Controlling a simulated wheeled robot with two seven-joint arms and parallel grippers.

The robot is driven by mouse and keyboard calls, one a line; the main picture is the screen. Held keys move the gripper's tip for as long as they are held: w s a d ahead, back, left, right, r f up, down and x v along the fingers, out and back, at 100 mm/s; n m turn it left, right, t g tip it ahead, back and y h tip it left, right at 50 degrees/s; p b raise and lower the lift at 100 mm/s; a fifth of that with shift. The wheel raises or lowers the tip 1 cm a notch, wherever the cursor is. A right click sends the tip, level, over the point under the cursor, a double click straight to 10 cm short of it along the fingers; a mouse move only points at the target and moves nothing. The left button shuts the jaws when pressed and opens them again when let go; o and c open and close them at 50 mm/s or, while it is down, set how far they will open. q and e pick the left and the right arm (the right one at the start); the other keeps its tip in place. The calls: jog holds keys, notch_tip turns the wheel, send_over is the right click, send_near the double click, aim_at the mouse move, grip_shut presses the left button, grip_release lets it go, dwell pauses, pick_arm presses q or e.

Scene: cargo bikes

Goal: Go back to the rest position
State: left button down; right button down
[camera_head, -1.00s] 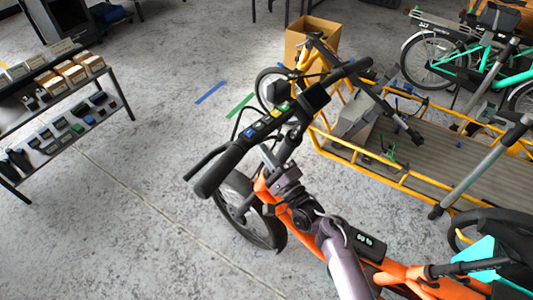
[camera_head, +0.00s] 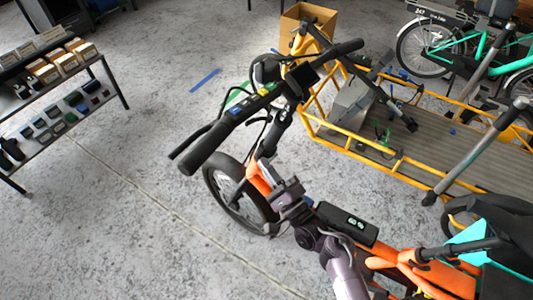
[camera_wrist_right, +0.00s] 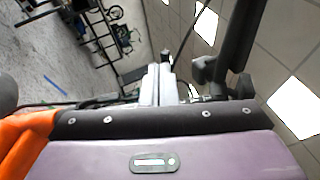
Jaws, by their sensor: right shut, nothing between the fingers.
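My right arm reaches up from the bottom of the head view. Its right gripper (camera_head: 266,172) is close to the front frame of the orange bike (camera_head: 258,181), below the handlebar; I cannot tell whether it touches the frame. Its fingers also show in the right wrist view (camera_wrist_right: 167,86), shut and empty. The orange bike's black handlebar (camera_head: 208,145) crosses above the gripper, and its front wheel (camera_head: 226,200) stands to the left. My left gripper is not in view.
A yellow cargo bike (camera_head: 400,153) stands to the right, with a teal bike (camera_head: 490,60) behind it. A cardboard box (camera_head: 318,17) is at the back. A shelf with small boxes (camera_head: 58,68) stands at the left. The grey floor (camera_head: 120,190) between is clear.

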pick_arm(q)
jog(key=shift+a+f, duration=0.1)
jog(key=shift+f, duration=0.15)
pick_arm(e)
jog(key=s, duration=0.2)
jog(key=s+f, duration=0.1)
jog(key=shift+s+d, duration=0.35)
jog(key=s+d+f+n+g+h, duration=0.2)
jog(key=s+f+n+g, duration=0.15)
jog(key=f, duration=0.75)
jog(key=s+d+f+n+g+h, duration=0.2)
jog(key=s+f+h, duration=0.15)
jog(key=f, duration=0.75)
jog(key=s+d+f+n+g+h, duration=0.2)
jog(key=s+f+g, duration=0.15)
jog(key=f, duration=0.75)
jog(key=s+d+f+n+g+h, duration=0.1)
jog(key=s+d+f+n+g, duration=0.1)
jog(key=s+d+f, duration=0.3)
jog(key=s+d+f+n+g+h, duration=0.2)
jog(key=s+d+f, duration=0.3)
jog(key=s, duration=0.7)
jog(key=s+d+f+n+g+h, duration=0.2)
jog(key=s+d+f+n+g, duration=0.1)
jog(key=s, duration=0.5)
jog(key=d+f+n, duration=0.1)
jog(key=d+f, duration=0.1)
jog(key=d, duration=0.1)
jog(key=shift+s+f+g, duration=0.15)
jog(key=shift+g, duration=0.25)
